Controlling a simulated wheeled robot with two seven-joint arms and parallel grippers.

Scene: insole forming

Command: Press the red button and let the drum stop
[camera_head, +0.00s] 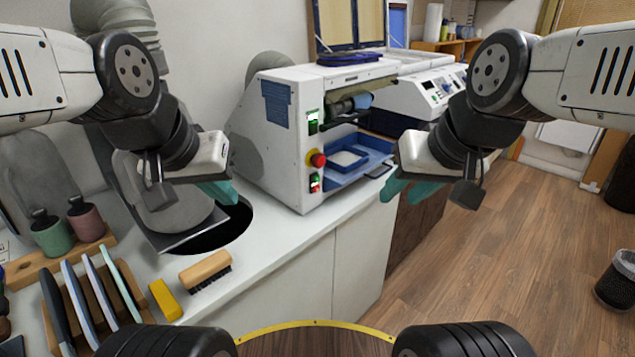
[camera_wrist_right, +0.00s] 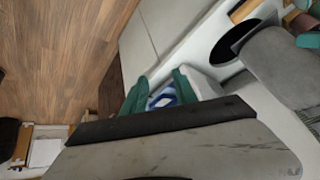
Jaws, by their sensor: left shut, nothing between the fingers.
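The red button (camera_head: 318,159) sits on a yellow base on the front panel of the white machine (camera_head: 285,130). A dark roller that looks like the drum (camera_head: 340,107) shows in the opening above a blue tray (camera_head: 362,160); I cannot tell whether it turns. My left gripper (camera_head: 222,193) is shut and empty, left of the machine and apart from the button. My right gripper (camera_head: 400,190) is open and empty, in front of the machine to the right of the button. Its two teal fingers stand apart in the right wrist view (camera_wrist_right: 160,80).
A white counter (camera_head: 262,245) has a round dark hole (camera_head: 225,228), a wooden brush (camera_head: 205,270) and a yellow block (camera_head: 165,298). A rack of insoles (camera_head: 95,300) and bottles stand at the left. A second white machine (camera_head: 430,90) stands behind. Open floor lies right.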

